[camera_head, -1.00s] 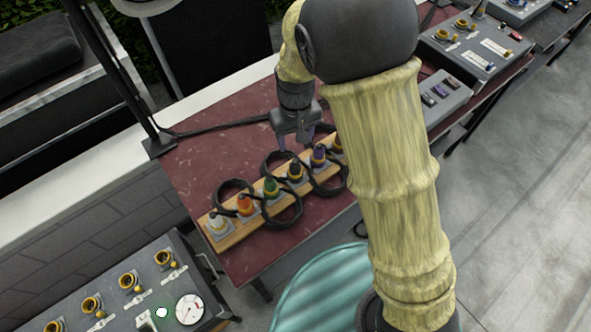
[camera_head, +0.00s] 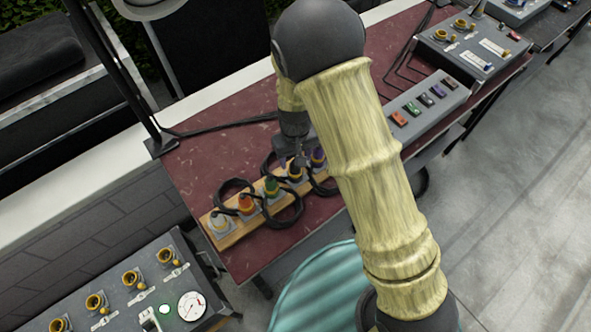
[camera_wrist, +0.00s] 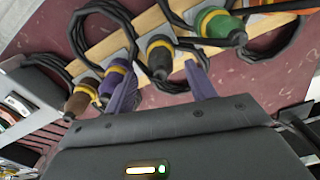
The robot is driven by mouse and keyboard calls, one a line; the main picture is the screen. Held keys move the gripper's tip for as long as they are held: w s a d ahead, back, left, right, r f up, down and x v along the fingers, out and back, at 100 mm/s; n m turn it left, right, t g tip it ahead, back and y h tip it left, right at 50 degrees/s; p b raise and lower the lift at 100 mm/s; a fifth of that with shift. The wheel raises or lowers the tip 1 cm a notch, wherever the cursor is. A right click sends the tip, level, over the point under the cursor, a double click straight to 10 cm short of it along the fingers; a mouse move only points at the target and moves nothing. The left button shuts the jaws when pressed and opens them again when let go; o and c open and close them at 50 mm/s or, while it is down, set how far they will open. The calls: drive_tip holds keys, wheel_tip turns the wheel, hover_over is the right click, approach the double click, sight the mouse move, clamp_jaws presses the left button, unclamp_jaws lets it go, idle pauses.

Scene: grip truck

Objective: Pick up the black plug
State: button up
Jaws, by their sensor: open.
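The black plug (camera_head: 294,174) with a yellow ring stands in a wooden strip on the dark red table, between the green plug (camera_head: 271,187) and the purple plug (camera_head: 318,158). My gripper (camera_head: 295,160) is right over it in the head view and partly hides its top. In the wrist view the black plug (camera_wrist: 159,60) shows between the two fingers of my open gripper (camera_wrist: 161,78). Whether the fingers touch it cannot be told. The purple plug (camera_wrist: 112,82) is close by the left finger.
Orange (camera_head: 246,204) and white (camera_head: 220,221) plugs stand further left in the wooden strip (camera_head: 233,233). A brown plug (camera_wrist: 79,100) is beyond the purple one. Black cables loop around the plugs. A grey switch box (camera_head: 430,108) is at the right; a gauge panel (camera_head: 140,290) is at lower left.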

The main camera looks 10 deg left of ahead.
drive_tip(key=shift+s+f+p, duration=0.1)
drive_tip(key=shift+f+p, duration=0.4)
drive_tip(key=shift+f, duration=1.45)
drive_tip(key=c, duration=1)
drive_tip(key=shift+o, duration=0.2)
drive_tip(key=shift+r, duration=0.15)
wheel_tip(320, 180, up, 10)
drive_tip(key=shift+f+b, duration=0.1)
drive_tip(key=shift+b, duration=0.9)
